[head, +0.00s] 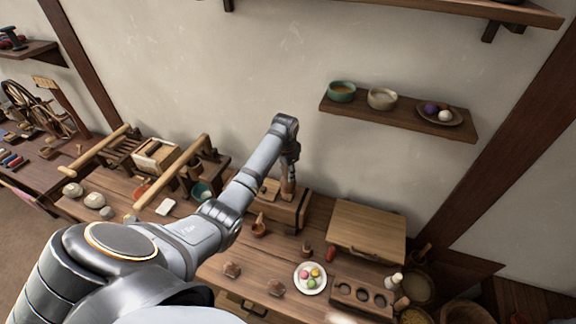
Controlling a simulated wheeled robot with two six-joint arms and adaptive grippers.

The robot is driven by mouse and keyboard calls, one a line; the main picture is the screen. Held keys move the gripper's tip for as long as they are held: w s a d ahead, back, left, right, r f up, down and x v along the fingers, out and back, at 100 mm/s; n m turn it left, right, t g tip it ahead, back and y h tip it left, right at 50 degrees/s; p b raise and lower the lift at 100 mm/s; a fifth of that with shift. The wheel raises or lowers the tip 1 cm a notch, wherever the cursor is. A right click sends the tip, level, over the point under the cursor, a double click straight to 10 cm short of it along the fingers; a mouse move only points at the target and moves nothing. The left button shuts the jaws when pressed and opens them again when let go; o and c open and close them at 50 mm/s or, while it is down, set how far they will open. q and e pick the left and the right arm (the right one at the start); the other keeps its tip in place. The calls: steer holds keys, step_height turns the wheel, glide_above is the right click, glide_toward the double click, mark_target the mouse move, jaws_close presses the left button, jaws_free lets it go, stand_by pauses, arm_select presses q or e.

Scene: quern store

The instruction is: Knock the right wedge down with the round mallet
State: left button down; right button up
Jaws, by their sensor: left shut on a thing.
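My left arm reaches across the workbench to a wooden box-like press (289,214) at the back. My left gripper (291,157) is above this press, pointing down. It is shut on a brown wooden thing (288,186), which looks like the round mallet, though its shape is mostly hidden. A lighter wooden piece (269,188) sits on the left part of the press, partly behind my arm. The right wedge cannot be made out under the gripper. I cannot tell whether the held thing touches the press. My right gripper is not in view.
A wooden box with a sloped lid (366,232) stands right of the press. In front are a plate of coloured sweets (310,290), a holed wooden block (361,299) and a small wooden cup (259,229). A wall shelf (400,119) with bowls hangs at right.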

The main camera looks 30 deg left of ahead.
arm_select(q)
steer(key=shift+w+r, duration=0.2)
steer(key=shift+r, duration=0.2)
step_height(320, 180, up, 4)
steer(key=p, duration=0.4)
steer(key=shift+s+f, duration=0.1)
steer(key=shift+f, duration=0.15)
steer(key=shift+r, duration=2)
